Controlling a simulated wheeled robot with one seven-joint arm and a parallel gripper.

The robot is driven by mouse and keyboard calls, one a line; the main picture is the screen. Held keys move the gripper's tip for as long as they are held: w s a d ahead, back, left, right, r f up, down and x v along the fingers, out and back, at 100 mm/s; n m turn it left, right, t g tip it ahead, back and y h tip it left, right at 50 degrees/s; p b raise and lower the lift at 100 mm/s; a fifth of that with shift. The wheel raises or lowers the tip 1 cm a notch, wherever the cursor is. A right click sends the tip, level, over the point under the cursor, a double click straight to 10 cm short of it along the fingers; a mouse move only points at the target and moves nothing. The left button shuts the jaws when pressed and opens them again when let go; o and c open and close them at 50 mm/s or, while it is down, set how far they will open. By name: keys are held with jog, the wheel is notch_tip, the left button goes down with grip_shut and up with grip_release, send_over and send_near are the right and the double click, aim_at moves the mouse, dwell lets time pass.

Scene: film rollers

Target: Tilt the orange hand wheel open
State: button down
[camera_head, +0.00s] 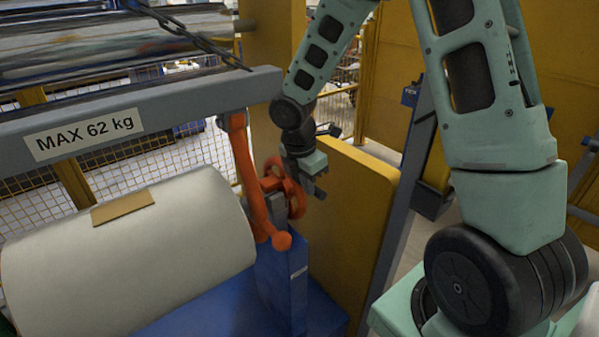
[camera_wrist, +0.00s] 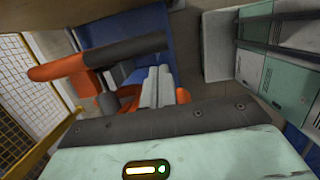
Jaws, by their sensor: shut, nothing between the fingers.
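The orange hand wheel (camera_head: 295,199) is at the inner end of the roller stand, just above the blue block, in the head view. A long orange lever (camera_head: 252,180) with a round knob stands just left of it. My gripper (camera_head: 318,190) is shut and empty, close to the right side of the wheel. In the wrist view the two grey fingers (camera_wrist: 157,88) lie together, with orange parts (camera_wrist: 182,95) showing behind and beside them. An orange and dark grey bar (camera_wrist: 70,72) crosses at the left there. I cannot tell whether the fingers touch the wheel.
A big white film roll (camera_head: 130,265) lies left of the wheel, below a grey beam (camera_head: 180,105) marked MAX 62 kg. A blue block (camera_head: 285,275) stands below the wheel. A yellow panel (camera_head: 350,215) is close behind my gripper. A chain (camera_head: 190,35) hangs over the beam.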

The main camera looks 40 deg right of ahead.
aim_at(318, 190)
jog(key=shift+d+f, duration=0.4)
jog(key=shift+d, duration=0.25)
jog(key=d+p, duration=0.1)
jog(key=p, duration=0.2)
jog(key=shift+d+r+y, duration=0.2)
jog(key=shift+d+y, duration=0.15)
jog(key=shift+y, duration=0.05)
jog(key=d+f+y+p, duration=0.2)
jog(key=d+f+p, duration=0.5)
jog(key=d, duration=0.5)
jog(key=shift+w, duration=0.25)
jog(key=shift+f, duration=0.1)
